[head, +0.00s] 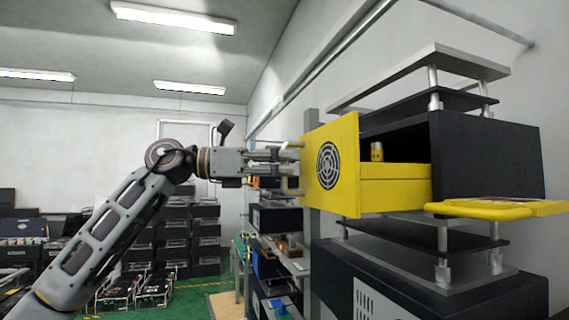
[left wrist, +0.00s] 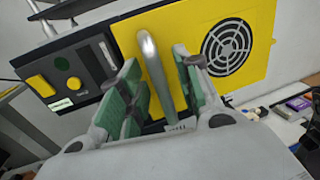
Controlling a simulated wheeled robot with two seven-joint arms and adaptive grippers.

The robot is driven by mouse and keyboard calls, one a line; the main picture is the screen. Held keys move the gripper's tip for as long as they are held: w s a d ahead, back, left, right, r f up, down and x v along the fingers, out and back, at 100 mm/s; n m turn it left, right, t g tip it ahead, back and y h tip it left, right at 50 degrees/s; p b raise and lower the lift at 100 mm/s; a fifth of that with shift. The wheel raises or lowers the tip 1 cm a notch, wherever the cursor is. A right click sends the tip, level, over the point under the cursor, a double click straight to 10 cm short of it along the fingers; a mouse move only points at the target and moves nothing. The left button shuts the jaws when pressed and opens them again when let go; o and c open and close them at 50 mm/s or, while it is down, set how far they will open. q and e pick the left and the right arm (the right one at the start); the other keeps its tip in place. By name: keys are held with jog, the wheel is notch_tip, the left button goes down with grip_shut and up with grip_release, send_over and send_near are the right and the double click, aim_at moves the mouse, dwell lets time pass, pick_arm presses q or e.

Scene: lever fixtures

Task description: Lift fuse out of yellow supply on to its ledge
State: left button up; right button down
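The yellow supply (head: 332,168) is a drawer with a round black vent on its front, pulled partly out of a black housing (head: 487,155). A small brass-coloured fuse (head: 377,151) stands upright in the drawer behind the front panel. A yellow ledge (head: 495,209) juts out at the right below the housing. My left gripper (head: 278,163) is at the drawer's front handle. In the left wrist view its green-padded fingers (left wrist: 158,80) stand apart on either side of the silver handle (left wrist: 152,60), with gaps visible. My right gripper is out of view.
Shelves and plates on posts (head: 450,240) lie above and below the housing. A lower black unit (head: 420,290) stands beneath. Dark crates (head: 190,235) are stacked at the back. In the left wrist view a dark panel with a yellow button (left wrist: 40,86) adjoins the drawer front.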

pick_arm(q)
grip_shut()
jog(key=shift+s+a+b, duration=0.2)
jog(key=shift+s+a, duration=0.05)
jog(key=shift+a, duration=0.55)
jog(key=shift+s+a+b, duration=0.2)
jog(key=shift+s+a, duration=0.05)
jog(key=shift+a, duration=0.5)
jog(key=shift+d, duration=0.1)
